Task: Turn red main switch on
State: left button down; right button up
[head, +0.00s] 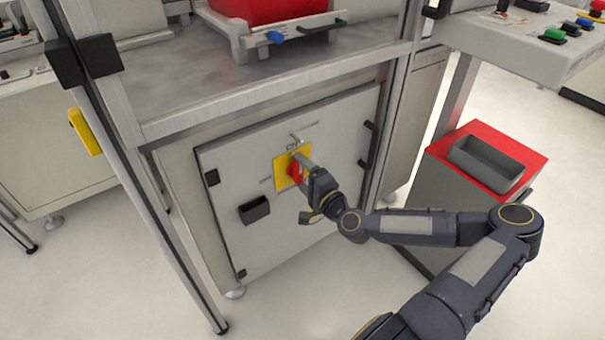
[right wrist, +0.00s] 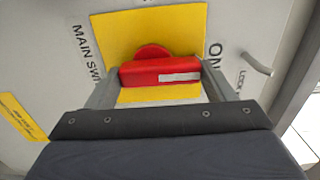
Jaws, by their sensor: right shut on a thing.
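The red main switch (head: 294,171) sits on a yellow plate (head: 281,177) on the grey cabinet door. My right gripper (head: 301,164) reaches it from the right and is shut on its handle. In the right wrist view, the red handle (right wrist: 165,73) lies crosswise between the two grey fingers of the gripper (right wrist: 160,82). The white stripe (right wrist: 180,77) on the handle is at the end toward the printed "ON" (right wrist: 214,54). "MAIN SWI" is readable on the other side; the rest is hidden. My left gripper is not in view.
A metal pin (right wrist: 257,64) sticks out beside the plate. The door (head: 330,140) has a black box (head: 255,210) and dark handles at its right edge. A red-topped stand (head: 520,151) with a grey tray is at the right. A metal frame post (head: 165,215) stands left.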

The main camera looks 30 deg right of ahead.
dwell(0.4)
jog(key=o, duration=1)
jog(key=s, duration=0.5)
jog(key=s+p, duration=0.1)
jog(key=s, duration=0.1)
jog(key=shift+s+d, duration=0.3)
jog(key=shift+s, duration=0.1)
